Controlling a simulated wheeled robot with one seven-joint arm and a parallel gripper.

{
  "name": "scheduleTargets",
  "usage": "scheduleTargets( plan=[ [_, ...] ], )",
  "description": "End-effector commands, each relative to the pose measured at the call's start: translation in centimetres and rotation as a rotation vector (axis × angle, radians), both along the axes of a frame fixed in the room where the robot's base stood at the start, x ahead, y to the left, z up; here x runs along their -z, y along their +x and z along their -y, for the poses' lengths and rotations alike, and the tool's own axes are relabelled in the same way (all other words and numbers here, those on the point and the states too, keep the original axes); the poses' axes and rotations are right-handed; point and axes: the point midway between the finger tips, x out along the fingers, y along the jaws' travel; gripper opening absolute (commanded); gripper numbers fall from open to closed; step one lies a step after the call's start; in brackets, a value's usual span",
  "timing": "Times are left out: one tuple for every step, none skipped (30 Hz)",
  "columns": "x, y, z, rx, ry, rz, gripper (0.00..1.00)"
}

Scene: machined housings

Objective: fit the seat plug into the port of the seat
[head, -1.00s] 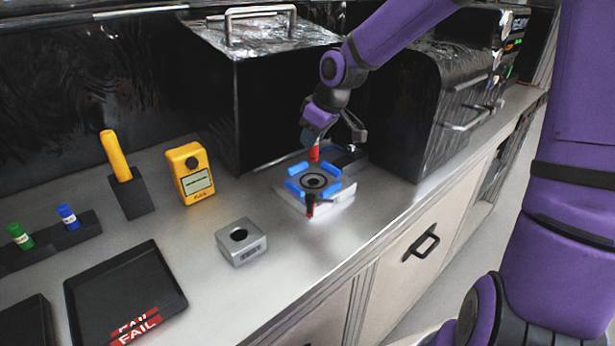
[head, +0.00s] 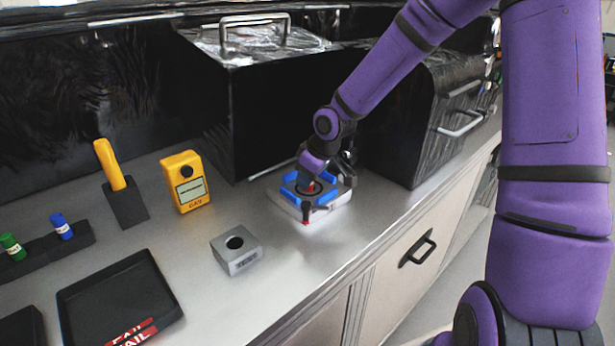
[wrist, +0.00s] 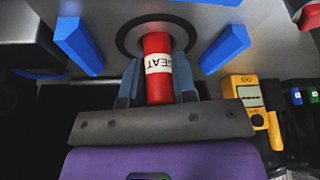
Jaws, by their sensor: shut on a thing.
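The seat plug (wrist: 158,88) is a red cylinder with a white SEAT label. My gripper (wrist: 157,78) is shut on it, with one finger on each side in the wrist view. The seat is a pale block (head: 288,206) with blue corner pieces, under my gripper in the head view. Its port has a dark ring (wrist: 126,40). The plug's far end is at the ring's middle in the wrist view. I cannot tell how deep it is, as the plug hides the hole. In the head view the plug (head: 311,187) shows as a small red patch over the ring.
A grey TEST block (head: 237,254) with a round hole stands to the left. A yellow meter (head: 186,184), a black tray (head: 115,290) and a holder with a yellow handle (head: 125,205) are farther left. Large black boxes stand close behind and right of the seat.

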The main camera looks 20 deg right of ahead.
Motion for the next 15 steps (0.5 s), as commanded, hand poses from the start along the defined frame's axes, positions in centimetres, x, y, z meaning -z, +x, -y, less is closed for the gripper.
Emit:
scheduleTargets(
  plan=[
    [-0.01,0.01,0.0,0.0,0.0,0.0,0.02],
    [0.01,0.02,0.0,0.0,0.0,0.0,0.02],
    [0.08,0.01,-0.01,0.0,0.0,0.0,0.02],
    [0.16,0.01,-0.03,0.0,0.001,-0.001,0.02],
    [0.25,0.0,-0.04,-0.001,0.0,0.0,0.02],
    [0.21,0.01,-0.02,0.0,0.0,0.0,0.35],
    [0.2,0.01,-0.02,0.0,0.0,0.0,0.42],
    [0.2,0.01,-0.02,0.0,0.0,0.0,0.49],
    [0.19,0.01,-0.01,0.0,0.0,0.0,0.51],
    [0.19,0.01,-0.01,0.0,0.0,0.0,0.51],
    [0.19,0.01,-0.01,0.0,0.0,0.0,0.51],
    [0.19,0.01,-0.01,0.0,0.0,0.0,0.51],
    [0.18,0.01,-0.01,0.0,0.0,0.0,0.51],
    [0.18,0.01,-0.01,0.0,0.0,0.0,0.51],
    [0.18,0.01,0.0,0.0,0.0,0.0,0.51]
  ],
)
